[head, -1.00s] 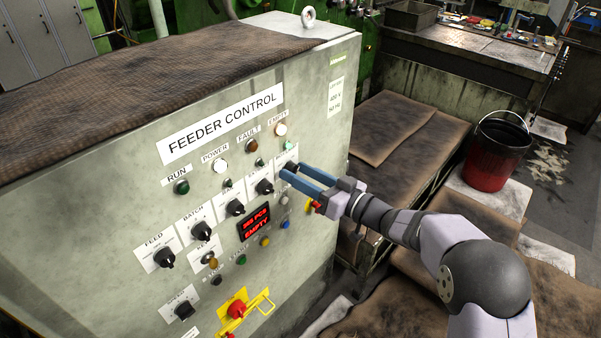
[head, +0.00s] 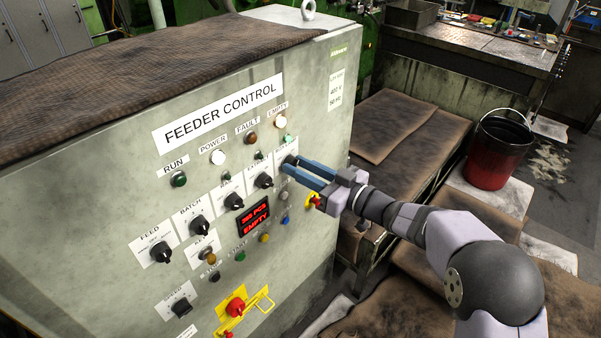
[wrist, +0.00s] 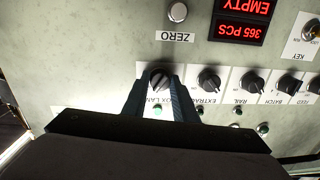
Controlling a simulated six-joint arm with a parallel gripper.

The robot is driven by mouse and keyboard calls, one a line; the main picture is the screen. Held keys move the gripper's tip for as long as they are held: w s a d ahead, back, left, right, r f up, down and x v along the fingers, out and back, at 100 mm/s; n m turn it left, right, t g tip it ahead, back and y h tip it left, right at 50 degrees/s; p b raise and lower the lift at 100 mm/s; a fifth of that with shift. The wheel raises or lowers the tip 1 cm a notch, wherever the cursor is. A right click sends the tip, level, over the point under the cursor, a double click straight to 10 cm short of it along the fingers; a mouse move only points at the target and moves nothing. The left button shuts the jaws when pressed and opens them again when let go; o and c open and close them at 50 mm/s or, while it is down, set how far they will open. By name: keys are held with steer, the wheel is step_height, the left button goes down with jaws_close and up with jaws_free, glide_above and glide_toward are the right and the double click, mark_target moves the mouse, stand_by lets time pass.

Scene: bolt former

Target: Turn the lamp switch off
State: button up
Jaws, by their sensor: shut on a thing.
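The lamp switch (wrist: 160,77) is a black rotary knob on a white plate whose partly covered label reads like "BOX LAMP". It is at the right end of the knob row, and in the head view (head: 289,160) my fingers partly cover it. My gripper (wrist: 160,82) has its two blue fingers on either side of the knob, shut on it. In the head view my gripper (head: 291,163) reaches the panel from the right. A small pale-green lamp (wrist: 157,111) shows beside the switch plate. The knob's pointer direction is hard to make out.
Other black knobs, such as the extra knob (wrist: 208,78), stand close beside my fingers. The red display (head: 254,219), several push buttons and a red-yellow switch (head: 313,201) are below the row. A red bucket (head: 497,155) stands on the floor at right.

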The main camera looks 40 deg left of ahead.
steer(key=shift+r+n+t+h+b, duration=0.15)
steer(key=shift+n+t+b, duration=0.15)
steer(key=shift+n+b, duration=3.2)
steer(key=shift+f+n+t+h+b, duration=0.15)
steer(key=shift+n+t+b, duration=0.15)
steer(key=shift+n+b, duration=3.2)
steer(key=shift+r+n+p, duration=0.15)
steer(key=shift+n+p, duration=0.15)
steer(key=shift+n, duration=0.1)
steer(key=o, duration=1)
steer(key=shift+o, duration=0.2)
